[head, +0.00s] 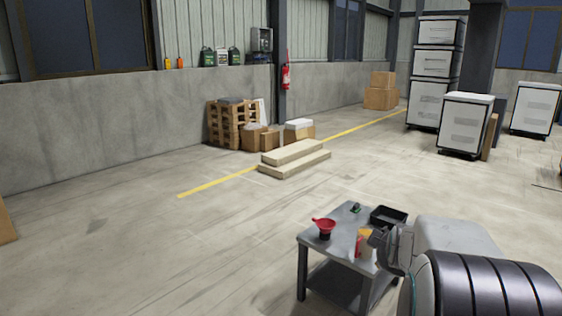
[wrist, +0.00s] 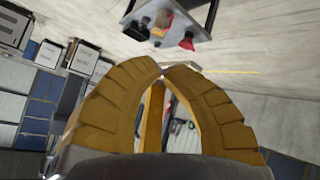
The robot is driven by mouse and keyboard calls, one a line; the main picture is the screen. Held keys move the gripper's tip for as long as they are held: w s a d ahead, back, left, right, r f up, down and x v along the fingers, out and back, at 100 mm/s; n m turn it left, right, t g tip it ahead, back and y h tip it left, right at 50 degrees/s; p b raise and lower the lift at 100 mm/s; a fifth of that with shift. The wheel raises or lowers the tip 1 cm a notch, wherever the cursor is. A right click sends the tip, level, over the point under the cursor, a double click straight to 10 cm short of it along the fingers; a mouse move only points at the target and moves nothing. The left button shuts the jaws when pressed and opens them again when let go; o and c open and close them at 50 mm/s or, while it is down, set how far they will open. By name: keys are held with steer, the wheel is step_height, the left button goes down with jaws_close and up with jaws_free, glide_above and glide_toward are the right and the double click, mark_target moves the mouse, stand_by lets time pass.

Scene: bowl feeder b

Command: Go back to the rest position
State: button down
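My gripper (wrist: 163,69) shows in the wrist view with its two yellow, ribbed fingers arching together. Their tips meet or nearly meet, and I see nothing held between them. A grey work table (head: 321,251) stands low at the front right in the head view, beside my arm. On it a red funnel (head: 324,226) sits on a dark base. A black tray (head: 388,214) and a yellow-orange item (head: 365,240) are closer to my arm, which partly hides the item. The table top also shows in the wrist view (wrist: 197,14), beyond the fingertips and apart from them.
Stacked pale platforms (head: 293,158) lie on the floor beyond the table. A wooden pallet stack (head: 231,123) and boxes stand by the wall. White cabinets (head: 465,123) are at the back right. The floor left of the table is clear.

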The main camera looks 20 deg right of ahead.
steer(key=s+a+r+y+p, duration=0.2)
steer(key=a+r+p, duration=0.1)
steer(key=a, duration=0.4)
steer(key=s+a+r+g+y+p, duration=0.1)
steer(key=a+r+p, duration=0.2)
steer(key=a, duration=0.3)
steer(key=s+a+r+y+p, duration=0.2)
steer(key=a+r+p, duration=0.1)
steer(key=a, duration=0.4)
steer(key=s+a+r+g+y+p, duration=0.1)
steer(key=s+a+r+g+p, duration=0.1)
steer(key=s+a+r+p, duration=0.2)
steer(key=s+a+p, duration=0.3)
steer(key=s+a, duration=0.2)
steer(key=s, duration=0.2)
steer(key=shift+a+g+y, duration=0.3)
steer(key=shift+a+g, duration=0.1)
steer(key=shift+a+n, duration=0.15)
steer(key=shift+n, duration=0.15)
